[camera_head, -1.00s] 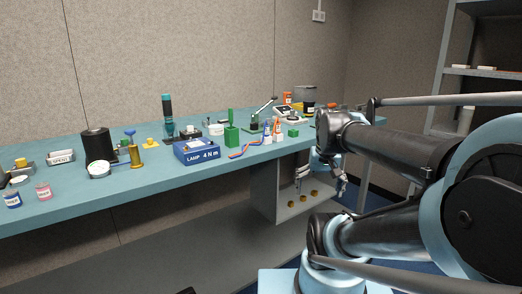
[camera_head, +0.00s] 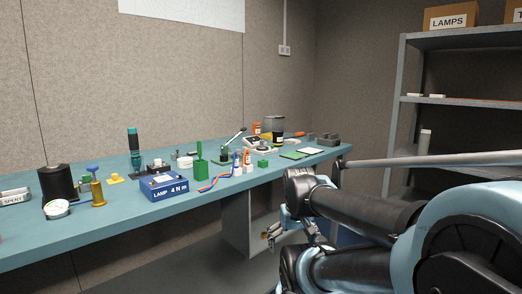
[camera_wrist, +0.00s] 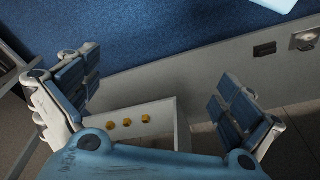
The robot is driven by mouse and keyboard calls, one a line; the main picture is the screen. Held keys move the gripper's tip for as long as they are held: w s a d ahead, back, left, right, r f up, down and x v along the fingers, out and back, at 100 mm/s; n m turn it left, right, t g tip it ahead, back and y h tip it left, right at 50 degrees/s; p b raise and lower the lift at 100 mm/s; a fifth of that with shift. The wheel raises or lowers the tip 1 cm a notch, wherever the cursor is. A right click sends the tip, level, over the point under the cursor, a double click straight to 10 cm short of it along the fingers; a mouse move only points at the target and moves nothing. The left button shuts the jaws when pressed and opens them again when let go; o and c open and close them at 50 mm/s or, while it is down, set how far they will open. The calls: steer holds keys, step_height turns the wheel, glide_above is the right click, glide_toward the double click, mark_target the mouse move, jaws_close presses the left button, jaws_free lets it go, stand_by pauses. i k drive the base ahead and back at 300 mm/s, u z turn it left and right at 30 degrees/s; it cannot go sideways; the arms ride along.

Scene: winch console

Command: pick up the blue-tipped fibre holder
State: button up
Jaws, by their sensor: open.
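A small blue-topped piece (camera_head: 92,169) stands on the bench at the left in the head view, right behind a brass post (camera_head: 98,193). A slim blue-and-white item (camera_head: 237,163) stands further right beside an orange-and-white one (camera_head: 247,160). I cannot tell for sure which of these is the blue-tipped fibre holder. My gripper (camera_head: 298,236) is low, in front of and below the bench's right part, well away from both. In the wrist view my gripper (camera_wrist: 157,82) has its fingers wide apart with nothing between them. No blue-tipped holder shows there.
The bench (camera_head: 130,225) carries a blue LAMP box (camera_head: 163,185), a black spool (camera_head: 57,183), a round gauge (camera_head: 57,209) and a green block (camera_head: 200,174). Shelves (camera_head: 455,100) stand at the right.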

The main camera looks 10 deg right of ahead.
mark_target(261, 142)
steer(key=k, duration=0.65)
steer(key=u, duration=0.2)
steer(key=i, duration=0.75)
steer(key=z, duration=0.4)
steer(key=i, duration=0.8)
steer(key=z, duration=0.6)
